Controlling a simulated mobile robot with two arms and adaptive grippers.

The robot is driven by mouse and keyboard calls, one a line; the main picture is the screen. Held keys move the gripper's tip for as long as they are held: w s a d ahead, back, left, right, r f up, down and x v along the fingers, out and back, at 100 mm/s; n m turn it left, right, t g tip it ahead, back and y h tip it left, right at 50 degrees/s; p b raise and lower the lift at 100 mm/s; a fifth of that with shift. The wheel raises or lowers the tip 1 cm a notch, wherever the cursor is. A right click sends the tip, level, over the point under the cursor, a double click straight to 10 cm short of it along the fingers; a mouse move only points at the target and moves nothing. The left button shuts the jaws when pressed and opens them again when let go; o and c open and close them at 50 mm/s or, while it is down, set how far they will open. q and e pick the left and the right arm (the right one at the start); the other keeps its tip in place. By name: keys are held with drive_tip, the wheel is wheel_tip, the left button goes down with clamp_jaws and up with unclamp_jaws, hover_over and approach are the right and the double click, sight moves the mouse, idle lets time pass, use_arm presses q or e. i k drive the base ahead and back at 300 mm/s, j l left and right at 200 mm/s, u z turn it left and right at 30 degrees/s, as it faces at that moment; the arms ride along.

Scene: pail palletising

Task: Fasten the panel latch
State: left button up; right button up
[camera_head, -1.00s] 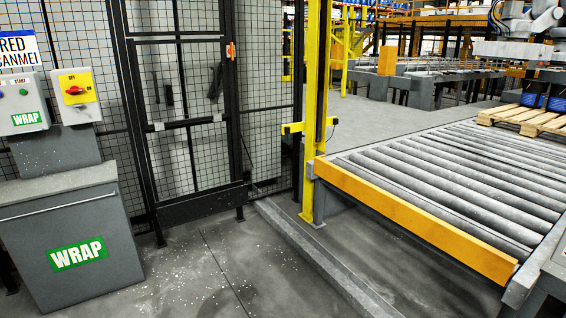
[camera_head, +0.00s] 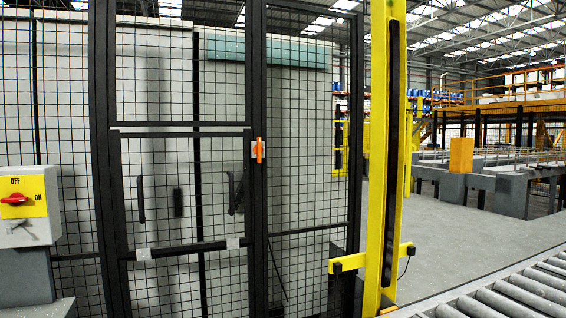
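Black mesh fence panels stand ahead, with a black-framed mesh gate (camera_head: 182,128) in the middle. A small orange latch (camera_head: 259,150) sits on the post at the gate's right edge. I cannot tell at this size whether it is fastened. Behind the mesh are pale cabinets (camera_head: 222,90) with dark handles. Neither of my grippers shows in the view.
A grey control box with a yellow plate and red switch (camera_head: 15,198) stands at the left. A yellow post (camera_head: 385,150) with a side bracket stands right of the gate. A roller conveyor (camera_head: 510,295) fills the lower right. Grey floor lies open behind the post.

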sight(257, 150)
drive_tip(key=i+l+u, duration=0.2)
drive_tip(key=i, duration=0.3)
drive_tip(key=i+z, duration=0.2)
drive_tip(key=z, duration=0.2)
drive_tip(key=i+j+z, duration=0.1)
drive_tip(key=z, duration=0.35)
drive_tip(key=i+j+z, duration=0.3)
drive_tip(key=i+j, duration=0.7)
drive_tip(key=j, duration=0.15)
